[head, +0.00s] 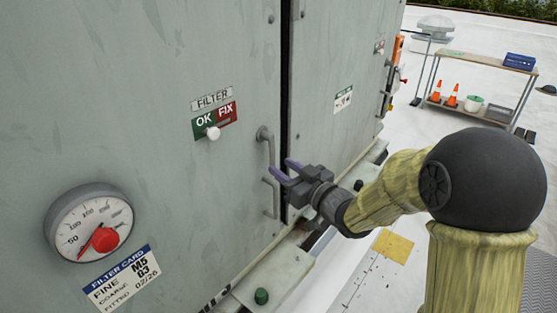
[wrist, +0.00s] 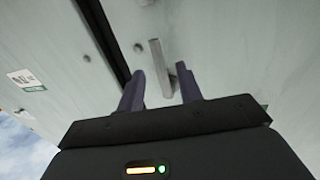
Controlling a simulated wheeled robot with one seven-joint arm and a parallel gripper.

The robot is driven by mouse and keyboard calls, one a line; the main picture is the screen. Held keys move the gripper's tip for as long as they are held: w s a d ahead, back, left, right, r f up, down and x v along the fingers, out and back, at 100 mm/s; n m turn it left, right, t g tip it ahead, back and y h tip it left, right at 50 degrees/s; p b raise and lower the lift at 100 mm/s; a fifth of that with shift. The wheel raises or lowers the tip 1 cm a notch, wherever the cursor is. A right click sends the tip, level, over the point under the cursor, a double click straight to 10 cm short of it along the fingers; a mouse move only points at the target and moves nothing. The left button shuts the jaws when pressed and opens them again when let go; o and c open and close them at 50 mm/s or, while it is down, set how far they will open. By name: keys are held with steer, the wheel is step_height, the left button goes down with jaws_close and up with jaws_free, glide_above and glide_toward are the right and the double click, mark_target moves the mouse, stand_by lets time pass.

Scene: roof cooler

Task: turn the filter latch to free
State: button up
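The likely filter latch (head: 271,150) is a grey lever on the cabinet panel beside the dark door gap. It hangs down from a round pivot in the head view. My gripper (head: 286,169) is at the lever's lower end, with its purple fingers apart. In the wrist view, a grey bar (wrist: 159,62) shows ahead of and between the fingertips of my gripper (wrist: 160,75). The fingers do not look closed on it; contact cannot be told. A FILTER label (head: 211,99) stands above a green OK and red FIX plate (head: 227,114) with a white knob.
A dial gauge (head: 89,223) and a filter card (head: 121,279) are at lower left. A cart (head: 488,63) with cones stands far off on open white roof.

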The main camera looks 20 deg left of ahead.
steer(key=shift+x, duration=1.15)
steer(key=shift+w+a, duration=0.2)
jaws_close()
